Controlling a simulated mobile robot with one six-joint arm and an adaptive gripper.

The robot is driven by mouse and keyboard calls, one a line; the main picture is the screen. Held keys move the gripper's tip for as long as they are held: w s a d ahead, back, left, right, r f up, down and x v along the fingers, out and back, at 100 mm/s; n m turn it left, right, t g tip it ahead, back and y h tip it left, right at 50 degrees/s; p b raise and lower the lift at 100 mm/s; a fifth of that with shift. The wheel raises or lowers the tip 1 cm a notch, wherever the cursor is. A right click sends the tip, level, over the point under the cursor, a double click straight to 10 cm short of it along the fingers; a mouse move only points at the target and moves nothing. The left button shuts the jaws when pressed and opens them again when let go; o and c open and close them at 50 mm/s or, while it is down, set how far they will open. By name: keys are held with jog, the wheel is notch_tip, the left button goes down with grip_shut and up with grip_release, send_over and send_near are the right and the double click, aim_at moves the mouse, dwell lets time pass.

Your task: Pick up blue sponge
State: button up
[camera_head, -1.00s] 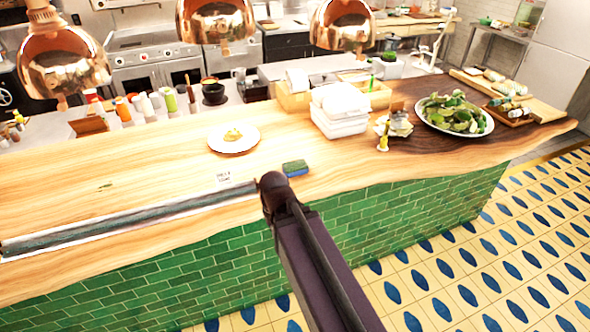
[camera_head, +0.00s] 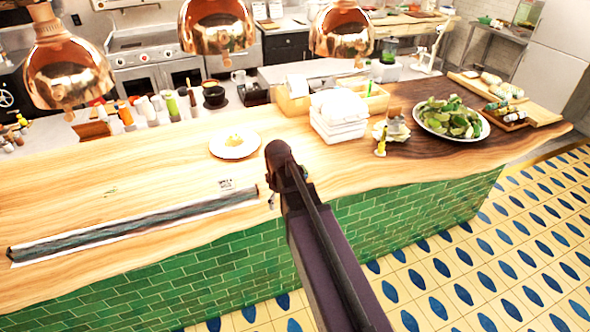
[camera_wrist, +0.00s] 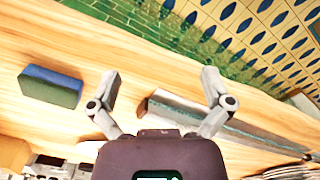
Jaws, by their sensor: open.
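The blue sponge (camera_wrist: 50,87), a block with a green layer, lies on the wooden counter at the left of the wrist view. In the head view it is hidden behind my arm. My gripper (camera_wrist: 160,75) is open and empty above the counter. The sponge lies outside its jaws, to the left of the left finger, with bare wood between them. In the head view my fingers are mostly hidden by my arm.
A long dark bar on a pale strip (camera_head: 130,228) lies along the counter's front left. A plate of food (camera_head: 234,143) stands behind my arm. White stacked containers (camera_head: 338,115) and a salad platter (camera_head: 450,118) are to the right. Copper lamps (camera_head: 345,28) hang above.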

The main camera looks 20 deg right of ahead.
jog(key=w+d+r+n+p, duration=0.3)
jog(key=w+d+r+n, duration=0.1)
jog(key=w, duration=0.4)
jog(key=w+d+r+n+p, duration=0.4)
jog(key=w+d+n, duration=0.3)
jog(key=w, duration=0.1)
jog(key=shift+r, duration=0.15)
notch_tip(320, 180, down, 9)
jog(key=b, duration=0.8)
jog(key=shift+r, duration=0.15)
jog(key=shift+w+f+b, duration=0.2)
jog(key=shift+f+b, duration=2.4)
jog(key=shift+b, duration=0.1)
